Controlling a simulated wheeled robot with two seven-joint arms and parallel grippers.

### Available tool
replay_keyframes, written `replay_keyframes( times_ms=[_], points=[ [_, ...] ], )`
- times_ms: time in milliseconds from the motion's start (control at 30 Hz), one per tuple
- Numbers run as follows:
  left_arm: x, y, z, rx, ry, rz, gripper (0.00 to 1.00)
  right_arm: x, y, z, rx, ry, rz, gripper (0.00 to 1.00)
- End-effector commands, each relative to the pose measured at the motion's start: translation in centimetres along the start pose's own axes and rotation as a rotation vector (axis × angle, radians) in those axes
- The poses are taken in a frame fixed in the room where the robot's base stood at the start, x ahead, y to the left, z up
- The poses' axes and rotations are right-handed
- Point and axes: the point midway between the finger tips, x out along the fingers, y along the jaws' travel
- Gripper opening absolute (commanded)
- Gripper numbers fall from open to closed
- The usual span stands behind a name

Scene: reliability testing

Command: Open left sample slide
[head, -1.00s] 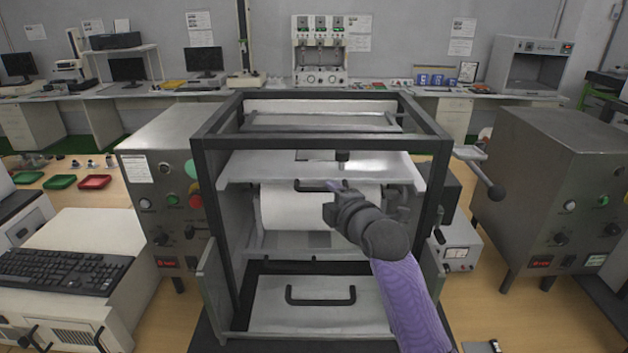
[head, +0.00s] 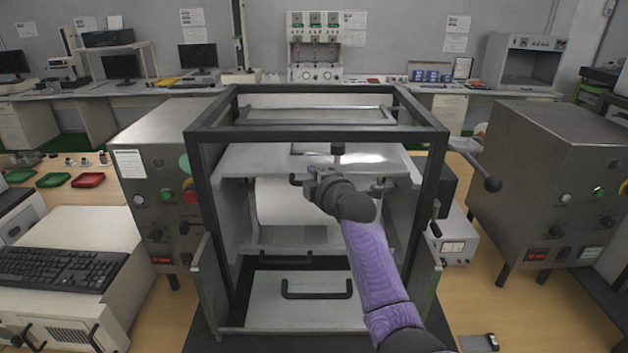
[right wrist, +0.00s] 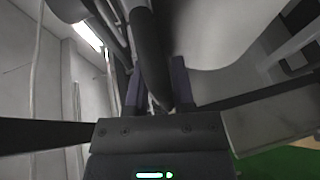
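The testing machine's black frame (head: 320,134) stands in the centre of the head view. Inside it is a pale upper slide plate (head: 250,160) with a black bar handle (head: 296,180) at its front, left of centre. My right gripper (head: 318,180) is at this handle and hides most of it. In the right wrist view, a dark bar (right wrist: 148,50) runs between the two spread fingers of the right gripper (right wrist: 158,88); a small gap shows beside it, so no firm grip is visible. My left gripper is not in view.
A lower tray (head: 300,312) with a black handle (head: 316,291) lies at the machine's base. Grey control boxes stand left (head: 160,220) and right (head: 545,190). A lever (head: 490,183) juts out at right. The frame's posts flank my right arm.

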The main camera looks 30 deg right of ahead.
Motion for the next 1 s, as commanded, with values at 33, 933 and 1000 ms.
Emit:
replay_keyframes(
  times_ms=[33,933,1000],
  points=[
    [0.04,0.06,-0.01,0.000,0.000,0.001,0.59,0.03,-0.54,-0.02,0.001,0.001,-0.014,0.00],
    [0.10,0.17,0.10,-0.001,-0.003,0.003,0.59,0.06,-1.16,-0.06,0.003,0.002,-0.029,0.00],
    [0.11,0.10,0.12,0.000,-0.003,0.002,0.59,0.06,-1.16,-0.07,0.003,0.002,-0.030,0.00]
  ],
)
